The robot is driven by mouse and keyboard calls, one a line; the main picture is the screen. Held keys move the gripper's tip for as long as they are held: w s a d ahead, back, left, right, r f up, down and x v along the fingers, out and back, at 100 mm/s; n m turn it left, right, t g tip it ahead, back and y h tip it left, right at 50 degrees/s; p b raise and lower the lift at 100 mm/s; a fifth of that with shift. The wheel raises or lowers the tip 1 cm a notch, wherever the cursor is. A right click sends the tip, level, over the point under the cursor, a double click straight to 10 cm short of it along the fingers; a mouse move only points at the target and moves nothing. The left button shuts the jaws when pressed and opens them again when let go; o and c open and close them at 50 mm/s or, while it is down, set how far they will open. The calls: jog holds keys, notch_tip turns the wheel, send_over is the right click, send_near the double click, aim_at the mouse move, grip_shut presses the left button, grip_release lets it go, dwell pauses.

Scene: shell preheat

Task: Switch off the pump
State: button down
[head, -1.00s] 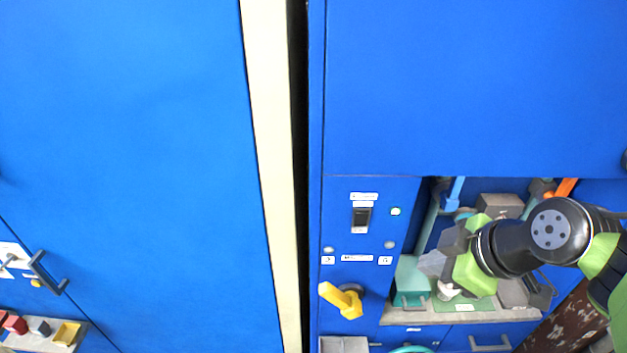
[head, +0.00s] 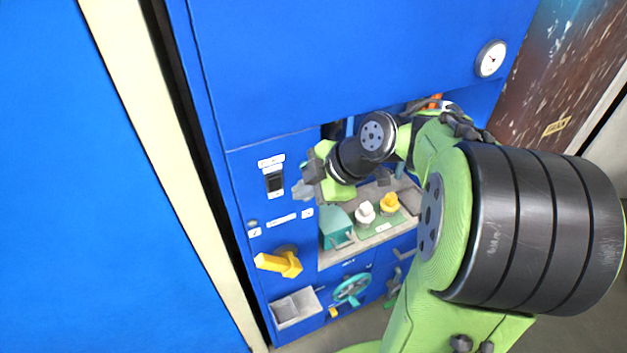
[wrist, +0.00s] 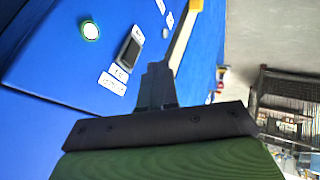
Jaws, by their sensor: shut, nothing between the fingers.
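A black rocker switch (head: 274,182) with white labels is set in the blue panel in the head view. In the wrist view the switch (wrist: 130,48) lies left of the fingers, with white labels and a lit greenish round lamp (wrist: 90,31) beside it. The label text is too small to read. My gripper (head: 300,188) is shut and empty, just right of the switch and apart from it in the head view. Its closed fingers also show in the wrist view (wrist: 157,85). The round lamp is hidden in the head view now.
A yellow handle (head: 280,263) sticks out below the switch. An open recess right of the panel holds a teal box (head: 336,228) and white and yellow knobbed pieces. Below are a grey bin (head: 296,308) and a teal handwheel (head: 352,289). A gauge (head: 491,59) is at upper right.

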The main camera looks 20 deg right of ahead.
aim_at(274, 181)
jog(key=w+a+f+p, duration=0.1)
jog(key=w+f, duration=0.1)
jog(key=w, duration=0.3)
jog(key=shift+w+a+f, duration=0.15)
jog(key=shift+w+a, duration=0.1)
jog(key=shift+w, duration=0.1)
jog(key=shift+w+r+g+p, duration=0.3)
jog(key=shift+w+r+p, duration=0.05)
jog(key=shift+p, duration=0.7)
jog(key=shift+w+f, duration=0.15)
jog(key=shift+f, duration=0.05)
jog(key=shift+r+p, duration=0.35)
jog(key=shift+r, duration=0.45)
jog(key=shift+f, duration=0.1)
